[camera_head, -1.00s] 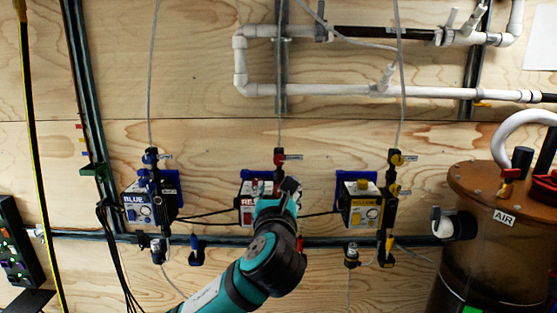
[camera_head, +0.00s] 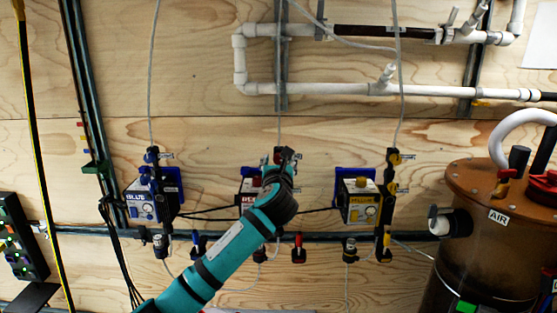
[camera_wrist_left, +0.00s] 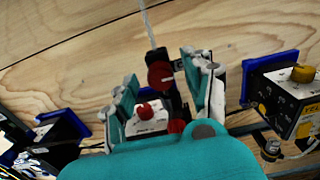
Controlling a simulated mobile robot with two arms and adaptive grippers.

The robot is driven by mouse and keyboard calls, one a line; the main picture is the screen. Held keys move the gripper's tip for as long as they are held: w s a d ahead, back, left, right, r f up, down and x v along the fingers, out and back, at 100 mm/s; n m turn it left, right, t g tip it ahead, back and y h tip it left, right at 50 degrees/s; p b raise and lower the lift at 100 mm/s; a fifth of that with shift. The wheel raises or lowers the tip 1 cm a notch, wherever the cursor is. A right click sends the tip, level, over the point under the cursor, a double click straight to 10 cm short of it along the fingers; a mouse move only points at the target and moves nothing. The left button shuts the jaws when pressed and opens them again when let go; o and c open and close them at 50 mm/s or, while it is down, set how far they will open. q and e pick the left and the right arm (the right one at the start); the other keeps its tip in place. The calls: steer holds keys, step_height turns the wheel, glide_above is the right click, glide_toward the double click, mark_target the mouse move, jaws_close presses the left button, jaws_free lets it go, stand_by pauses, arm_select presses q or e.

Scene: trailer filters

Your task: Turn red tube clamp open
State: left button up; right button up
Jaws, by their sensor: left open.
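My left gripper (camera_head: 280,158) is raised in front of the red pump unit (camera_head: 248,192), covering much of it in the head view. In the left wrist view, the fingers of the gripper (camera_wrist_left: 165,85) stand apart, one on each side of the red tube clamp (camera_wrist_left: 159,75). The clamp has a round red knob on a dark body, with a clear tube running up from it. I cannot tell whether a finger touches it. The red pump (camera_wrist_left: 147,116) with its red knob shows below, between the fingers. My right gripper is in neither view.
The blue pump (camera_head: 145,200) is at left and the yellow pump (camera_head: 358,203) at right, each with clamps beside it. A lower red clamp (camera_head: 298,248) hangs on the rail. White pipes (camera_head: 310,89) run above. A brown tank (camera_head: 505,230) stands at far right.

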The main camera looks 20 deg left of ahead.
arm_select(q)
jaws_close()
stand_by(0.4)
